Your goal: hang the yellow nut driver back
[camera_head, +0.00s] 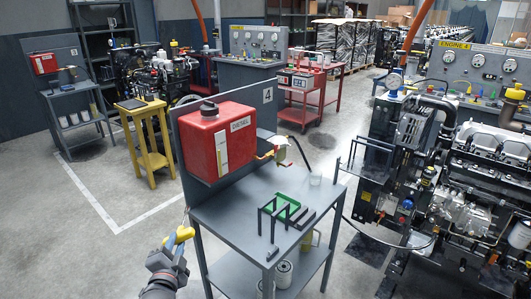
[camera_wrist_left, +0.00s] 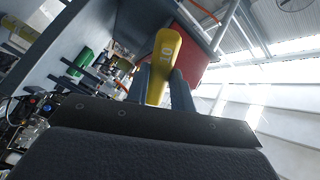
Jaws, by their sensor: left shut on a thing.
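My left gripper (camera_head: 172,251) is shut on the yellow nut driver (camera_head: 181,236), left of the grey table and apart from it. In the left wrist view the nut driver's yellow handle (camera_wrist_left: 163,65), marked 10, is between the two fingers of the left gripper (camera_wrist_left: 160,88). Its shaft is hard to make out. A black rack (camera_head: 283,211) with upright posts and a green part (camera_head: 287,202) stands on the grey table. My right gripper is not in view.
The grey table (camera_head: 230,222) carries a red diesel tank (camera_head: 217,140) on its upright back panel. White cylinders (camera_head: 284,273) stand on its lower shelf. A large engine (camera_head: 470,180) is at the right.

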